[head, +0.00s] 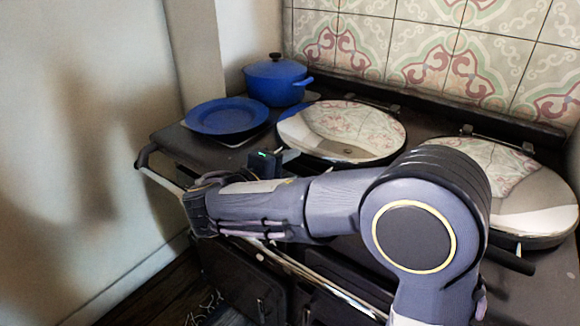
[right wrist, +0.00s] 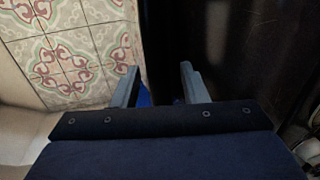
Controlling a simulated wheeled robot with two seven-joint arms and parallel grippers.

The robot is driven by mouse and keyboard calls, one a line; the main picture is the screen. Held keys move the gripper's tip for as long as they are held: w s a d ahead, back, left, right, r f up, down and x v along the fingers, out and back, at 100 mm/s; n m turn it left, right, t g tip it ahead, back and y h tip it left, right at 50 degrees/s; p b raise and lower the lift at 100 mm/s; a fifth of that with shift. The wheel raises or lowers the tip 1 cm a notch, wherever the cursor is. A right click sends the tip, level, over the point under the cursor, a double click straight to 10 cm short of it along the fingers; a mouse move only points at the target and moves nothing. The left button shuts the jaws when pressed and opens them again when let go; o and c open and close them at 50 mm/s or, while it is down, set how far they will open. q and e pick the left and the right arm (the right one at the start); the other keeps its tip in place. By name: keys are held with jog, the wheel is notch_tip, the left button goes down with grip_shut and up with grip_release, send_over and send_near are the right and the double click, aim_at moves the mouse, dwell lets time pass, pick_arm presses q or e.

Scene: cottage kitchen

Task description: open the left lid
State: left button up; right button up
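The left lid (head: 345,130) is a round, shiny chrome dome lying shut on the dark range cooker, reflecting the tiled wall. My right arm reaches across the front of the cooker from the right. My right gripper (head: 284,157) is at the front-left edge of the left lid; I cannot tell whether it touches. In the right wrist view its two grey fingers (right wrist: 158,88) stand apart, with a blue patch visible beyond them and nothing clearly held. The left lid's handle is not clearly visible. My left gripper is not in view.
A blue lidded pot (head: 276,82) and a blue plate (head: 227,116) stand left of the lid. The right lid (head: 515,190) is shut, its dark handle (head: 510,261) jutting forward. A front rail (head: 330,285) runs along the cooker. Patterned tiles (head: 430,45) cover the back wall.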

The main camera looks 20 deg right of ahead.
jog(key=shift+w+d, duration=0.2)
jog(key=shift+d, duration=0.05)
grip_shut()
